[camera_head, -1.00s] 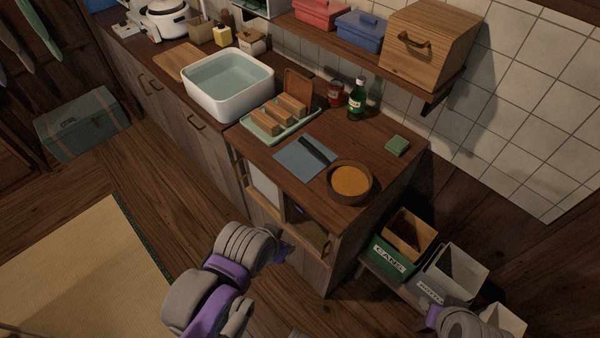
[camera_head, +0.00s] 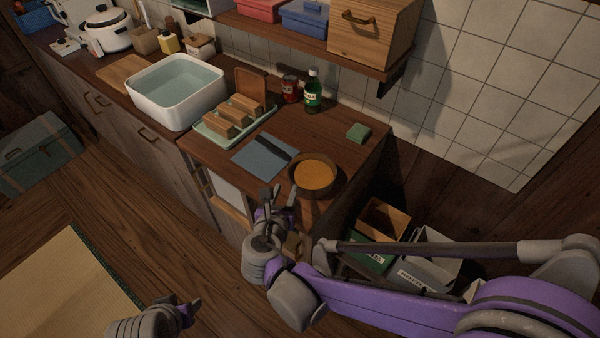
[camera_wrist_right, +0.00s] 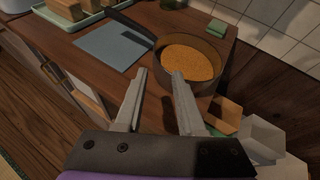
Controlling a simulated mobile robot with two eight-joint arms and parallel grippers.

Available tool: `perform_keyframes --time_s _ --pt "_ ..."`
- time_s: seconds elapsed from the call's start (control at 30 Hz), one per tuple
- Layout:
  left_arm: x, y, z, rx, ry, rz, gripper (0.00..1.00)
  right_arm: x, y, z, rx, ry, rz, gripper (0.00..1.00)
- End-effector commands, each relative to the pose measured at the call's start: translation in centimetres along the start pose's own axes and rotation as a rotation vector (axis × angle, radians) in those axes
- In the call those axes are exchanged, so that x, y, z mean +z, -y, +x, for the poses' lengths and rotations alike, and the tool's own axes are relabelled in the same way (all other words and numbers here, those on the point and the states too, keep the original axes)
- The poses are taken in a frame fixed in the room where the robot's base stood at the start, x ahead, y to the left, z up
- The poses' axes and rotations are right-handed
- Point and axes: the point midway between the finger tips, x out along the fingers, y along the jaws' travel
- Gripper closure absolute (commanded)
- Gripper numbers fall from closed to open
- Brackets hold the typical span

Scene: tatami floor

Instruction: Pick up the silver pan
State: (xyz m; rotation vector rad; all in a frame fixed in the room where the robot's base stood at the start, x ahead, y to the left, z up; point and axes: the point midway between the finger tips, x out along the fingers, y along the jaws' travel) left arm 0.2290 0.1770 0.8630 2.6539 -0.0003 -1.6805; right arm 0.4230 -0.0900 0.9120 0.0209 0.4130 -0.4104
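A round pan (camera_head: 315,177) sits on the wooden counter near its front right corner. It looks brownish rather than silver, with orange-brown inside, and it also shows in the right wrist view (camera_wrist_right: 190,62). Its black handle (camera_head: 272,149) points back left over a blue-grey mat (camera_head: 258,160). My right gripper (camera_head: 280,197) is open and empty at the counter's front edge, just before the pan. In the right wrist view its fingertips (camera_wrist_right: 160,76) are apart, below the pan's near rim. My left gripper (camera_head: 194,306) is low at the bottom left, away from the counter; its opening is unclear.
A green tray (camera_head: 200,132) with wooden blocks, a green bottle (camera_head: 313,92), a red jar (camera_head: 290,88) and a green sponge (camera_head: 358,132) stand on the counter. A white basin (camera_head: 176,118) is further left. A shelf (camera_head: 300,46) overhangs the back. Bins (camera_head: 380,222) stand at right.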

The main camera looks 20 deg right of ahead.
Motion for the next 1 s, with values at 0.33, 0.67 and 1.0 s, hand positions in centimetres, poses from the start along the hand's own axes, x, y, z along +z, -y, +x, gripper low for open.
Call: perform_keyframes --time_s 0.33,0.67,1.0 --pt "0.2 0.0 0.3 0.0 0.001 0.0 0.5 0.2 -0.4 4.7 0.001 0.016 -0.043 0.62" --pt "0.3 0.0 0.4 0.0 0.002 0.0 0.5 0.3 -0.3 8.3 0.0 0.016 -0.04 0.62" --pt "0.3 0.0 0.4 0.0 0.002 0.0 0.5 0.3 -0.4 10.7 0.004 0.015 -0.04 0.62"
